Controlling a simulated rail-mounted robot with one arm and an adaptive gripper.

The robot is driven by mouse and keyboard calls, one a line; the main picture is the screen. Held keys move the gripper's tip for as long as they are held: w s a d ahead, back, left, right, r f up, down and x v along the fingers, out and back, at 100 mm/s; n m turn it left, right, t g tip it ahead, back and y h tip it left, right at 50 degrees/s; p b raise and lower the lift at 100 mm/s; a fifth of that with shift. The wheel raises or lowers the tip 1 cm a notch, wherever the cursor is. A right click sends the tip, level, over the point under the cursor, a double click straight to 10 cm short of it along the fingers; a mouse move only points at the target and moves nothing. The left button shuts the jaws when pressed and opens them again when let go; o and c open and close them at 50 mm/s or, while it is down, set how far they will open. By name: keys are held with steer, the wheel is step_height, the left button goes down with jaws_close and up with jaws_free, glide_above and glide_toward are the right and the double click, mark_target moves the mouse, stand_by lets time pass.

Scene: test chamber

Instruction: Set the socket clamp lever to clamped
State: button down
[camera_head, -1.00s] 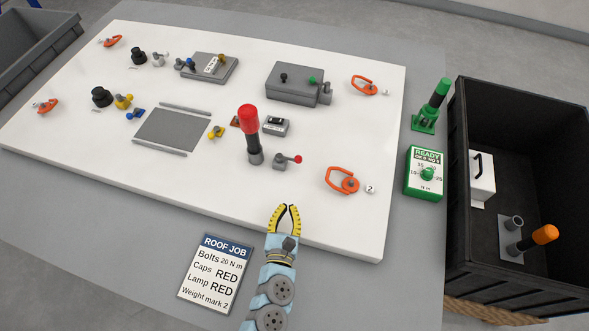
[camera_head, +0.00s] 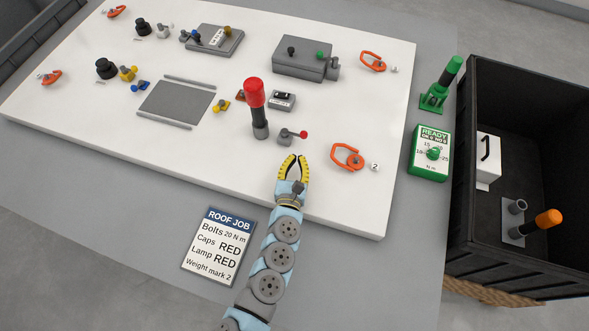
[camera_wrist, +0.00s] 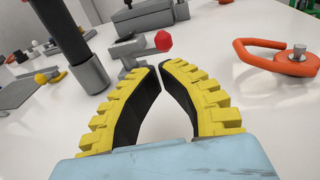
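The socket clamp lever (camera_head: 293,134) is a short grey arm with a red ball knob on a small grey block. It points right in the head view. In the wrist view the lever (camera_wrist: 140,46) is just beyond my fingertips. Left of it, a grey socket (camera_head: 261,130) holds an upright black post with a red top (camera_head: 255,93). My gripper (camera_head: 295,157) has yellow fingers. It is in front of the lever, apart from it and empty. Its tips are slightly apart, with a narrow gap also in the wrist view (camera_wrist: 160,67). The lever's markings cannot be read.
An orange hook (camera_head: 347,157) lies to the right of the lever. A small grey box (camera_head: 281,100) stands behind it. A green torque dial box (camera_head: 430,153) and a black crate (camera_head: 465,130) are at the right. The white panel's front edge is clear.

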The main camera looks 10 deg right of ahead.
mark_target(294, 134)
steer(key=shift+b+x, duration=0.4)
steer(key=shift+x, duration=2.65)
steer(key=shift+r, duration=0.1)
